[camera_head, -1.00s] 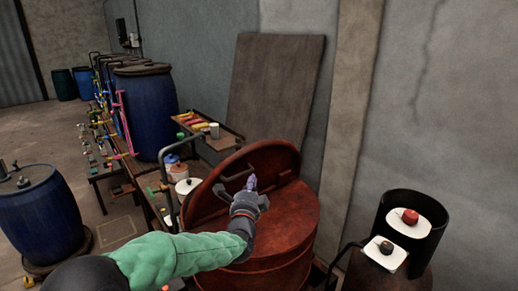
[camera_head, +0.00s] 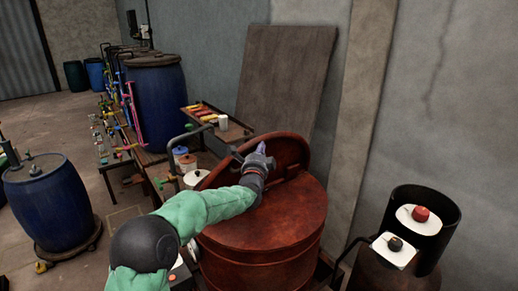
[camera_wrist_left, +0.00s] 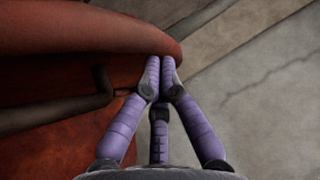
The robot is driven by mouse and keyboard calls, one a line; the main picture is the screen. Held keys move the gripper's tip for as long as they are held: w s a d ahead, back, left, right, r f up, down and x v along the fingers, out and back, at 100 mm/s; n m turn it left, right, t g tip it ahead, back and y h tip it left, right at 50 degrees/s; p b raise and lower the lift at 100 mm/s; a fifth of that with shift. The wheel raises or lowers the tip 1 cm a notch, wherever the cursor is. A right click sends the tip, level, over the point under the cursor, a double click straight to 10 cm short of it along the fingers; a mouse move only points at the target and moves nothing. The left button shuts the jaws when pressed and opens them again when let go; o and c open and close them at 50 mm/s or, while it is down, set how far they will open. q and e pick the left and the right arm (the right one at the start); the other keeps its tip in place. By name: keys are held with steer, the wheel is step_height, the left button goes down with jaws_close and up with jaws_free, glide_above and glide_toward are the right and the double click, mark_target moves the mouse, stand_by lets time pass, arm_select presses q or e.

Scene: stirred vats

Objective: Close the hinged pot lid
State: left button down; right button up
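The rust-red pot (camera_head: 265,225) is a wide round vat near the middle of the head view. Its hinged lid (camera_head: 291,149) stands raised, tilted up at the back of the pot. My left gripper (camera_head: 261,150) is at the lid, in front of its inner or outer face; which face is unclear. In the left wrist view, the purple fingers (camera_wrist_left: 163,62) are drawn together, with their tips against or very close to the red rim (camera_wrist_left: 120,38). Nothing shows between them. A dark bar (camera_wrist_left: 60,116) runs beside the red surface. My right gripper is out of view.
A black open cylinder (camera_head: 440,212) with white plates stands at the right. A blue barrel (camera_head: 47,205) stands at the left. A cluttered bench (camera_head: 150,158) lies beyond the pot, and a grey board (camera_head: 285,80) leans on the wall behind.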

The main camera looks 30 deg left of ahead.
arm_select(q)
steer(key=shift+w+a+r, duration=0.15)
steer(key=shift+w+a, duration=0.05)
steer(key=shift+a, duration=0.35)
steer(key=shift+a+r, duration=0.1)
